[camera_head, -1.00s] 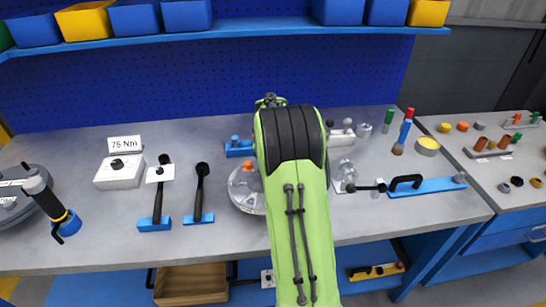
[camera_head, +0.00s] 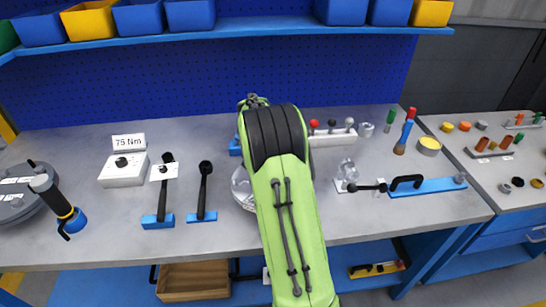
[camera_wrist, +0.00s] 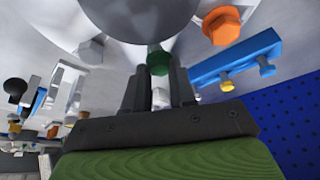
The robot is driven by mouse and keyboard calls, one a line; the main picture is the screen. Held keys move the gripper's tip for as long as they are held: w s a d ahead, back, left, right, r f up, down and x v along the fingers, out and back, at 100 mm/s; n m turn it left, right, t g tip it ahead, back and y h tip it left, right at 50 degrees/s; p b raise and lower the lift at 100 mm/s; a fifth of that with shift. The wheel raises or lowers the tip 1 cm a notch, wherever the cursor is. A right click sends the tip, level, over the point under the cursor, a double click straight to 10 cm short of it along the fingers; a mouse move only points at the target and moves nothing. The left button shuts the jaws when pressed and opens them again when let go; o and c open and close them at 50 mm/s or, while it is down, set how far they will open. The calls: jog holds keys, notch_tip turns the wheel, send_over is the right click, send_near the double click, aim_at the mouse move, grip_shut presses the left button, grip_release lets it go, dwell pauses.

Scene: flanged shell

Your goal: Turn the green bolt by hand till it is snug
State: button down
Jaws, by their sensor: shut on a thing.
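In the wrist view the green bolt (camera_wrist: 158,62) sits at the edge of the grey shell (camera_wrist: 140,18), its head between my two fingertips. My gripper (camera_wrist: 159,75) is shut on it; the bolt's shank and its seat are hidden. An orange bolt (camera_wrist: 222,26) is on the shell's flange to the right, and a silver bolt (camera_wrist: 92,50) to the left. In the head view only the left side of the shell (camera_head: 241,188) shows; my arm hides the rest, the green bolt and my gripper.
A blue holder with pegs (camera_wrist: 235,60) stands close to the right of my fingers in the wrist view. In the head view a white rack with knobs (camera_head: 331,139) stands behind right, two upright black-handled tools (camera_head: 203,185) to the left, and a blue bar with a handle (camera_head: 430,187) right.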

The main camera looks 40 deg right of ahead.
jog(key=shift+w+d+r, duration=0.1)
jog(key=shift+w+r, duration=0.05)
jog(key=shift+r, duration=0.15)
jog(key=c, duration=1.2)
grip_release()
jog(key=shift+o, duration=1.3)
jog(key=shift+f, duration=0.15)
jog(key=p+v, duration=0.3)
jog(key=v, duration=1.2)
jog(key=shift+s+a+r, duration=0.25)
jog(key=shift+a+r, duration=0.05)
